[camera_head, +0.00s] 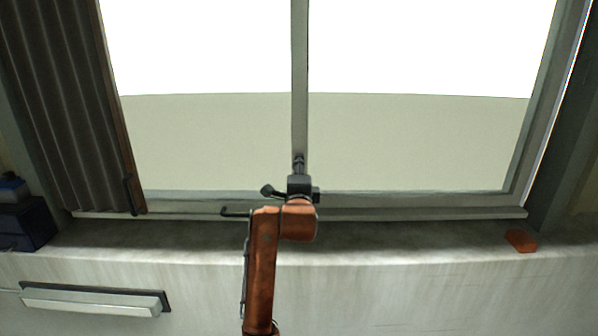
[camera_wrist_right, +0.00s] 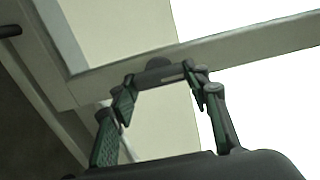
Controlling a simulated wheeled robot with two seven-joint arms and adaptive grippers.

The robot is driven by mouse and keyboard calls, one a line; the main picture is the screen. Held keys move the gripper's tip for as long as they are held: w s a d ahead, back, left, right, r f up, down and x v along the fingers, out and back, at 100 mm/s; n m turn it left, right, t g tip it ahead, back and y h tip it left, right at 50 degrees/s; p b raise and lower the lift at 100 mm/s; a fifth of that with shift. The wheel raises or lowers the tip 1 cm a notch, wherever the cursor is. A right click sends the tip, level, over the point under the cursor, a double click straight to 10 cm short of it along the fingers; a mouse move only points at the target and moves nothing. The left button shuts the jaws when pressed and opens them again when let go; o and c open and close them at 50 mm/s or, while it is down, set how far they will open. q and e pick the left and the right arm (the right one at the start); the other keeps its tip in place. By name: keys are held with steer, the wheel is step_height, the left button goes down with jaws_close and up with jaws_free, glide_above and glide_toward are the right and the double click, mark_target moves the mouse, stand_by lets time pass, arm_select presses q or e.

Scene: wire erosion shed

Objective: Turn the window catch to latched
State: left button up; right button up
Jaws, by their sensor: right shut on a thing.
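The window catch (camera_head: 298,163) is a small dark fitting on the upright bar between the two panes, low down, in the head view. My right gripper (camera_head: 298,182) is at its lower end, on an orange arm that rises from the bottom. The gripper covers part of the catch, so its exact angle cannot be read. In the right wrist view my right gripper (camera_wrist_right: 160,88) has its two dark green-padded fingers around a dark piece (camera_wrist_right: 160,64) against the window frame, apparently the catch. My left gripper is in neither view.
A grey sill (camera_head: 400,240) runs below the window, with an orange block (camera_head: 521,241) at its right end. A dark pleated curtain (camera_head: 65,110) hangs at the left. A dark box (camera_head: 25,222) stands far left. A pale bar handle (camera_head: 90,300) is below the sill.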

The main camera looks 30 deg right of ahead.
steer(key=shift+f, duration=0.2)
steer(key=o, duration=1.2)
steer(key=shift+s+d+r, duration=0.1)
steer(key=shift+c, duration=0.2)
steer(key=v, duration=1.2)
